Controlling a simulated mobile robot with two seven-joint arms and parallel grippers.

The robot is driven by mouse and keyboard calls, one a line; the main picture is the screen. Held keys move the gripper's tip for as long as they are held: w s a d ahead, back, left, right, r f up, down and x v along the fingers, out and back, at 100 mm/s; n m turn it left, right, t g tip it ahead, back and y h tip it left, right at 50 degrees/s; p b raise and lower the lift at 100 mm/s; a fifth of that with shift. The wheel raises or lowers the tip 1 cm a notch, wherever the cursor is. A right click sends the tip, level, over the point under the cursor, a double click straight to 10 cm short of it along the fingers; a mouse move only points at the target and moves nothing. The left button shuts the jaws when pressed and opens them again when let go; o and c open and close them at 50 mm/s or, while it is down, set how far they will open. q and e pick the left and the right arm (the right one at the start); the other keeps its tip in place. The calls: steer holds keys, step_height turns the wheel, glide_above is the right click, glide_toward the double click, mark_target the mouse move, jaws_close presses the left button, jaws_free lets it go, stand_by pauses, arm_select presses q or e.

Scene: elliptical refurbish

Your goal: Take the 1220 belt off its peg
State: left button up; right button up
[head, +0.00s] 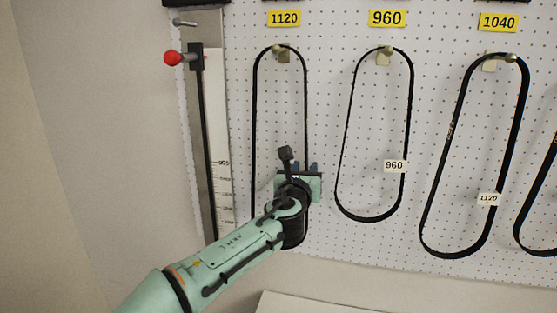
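Several black belts hang on a white pegboard. One belt (254,130) hangs from a peg under the yellow 1120 label (284,18); any tag on it is hidden. A second belt (411,110), tagged 960, hangs under the 960 label. A third belt (519,110) hangs under the 1040 label (498,22); its small tag (488,199) seems to read 1120, and I cannot surely read 1220 anywhere. My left gripper (303,168) is in front of the first belt's lower right side, seen from behind. Its fingers are mostly hidden, and contact with the belt cannot be told.
A red-tipped knob (173,58) sticks out at the left beside an upright metal ruler (222,130) and a dark bar. A fourth belt (541,190) is cut off at the right edge. A pale surface (380,303) lies below the board. Plain wall fills the left.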

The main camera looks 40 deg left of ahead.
mark_target(306, 168)
arm_select(q)
steer(key=x, duration=0.3)
steer(key=shift+w, duration=0.25)
steer(key=shift+s, duration=0.2)
steer(key=c, duration=0.4)
jaws_close()
arm_select(e)
steer(key=shift+w+r, duration=0.55)
steer(key=shift+w, duration=0.05)
arm_select(q)
steer(key=shift+d, duration=0.1)
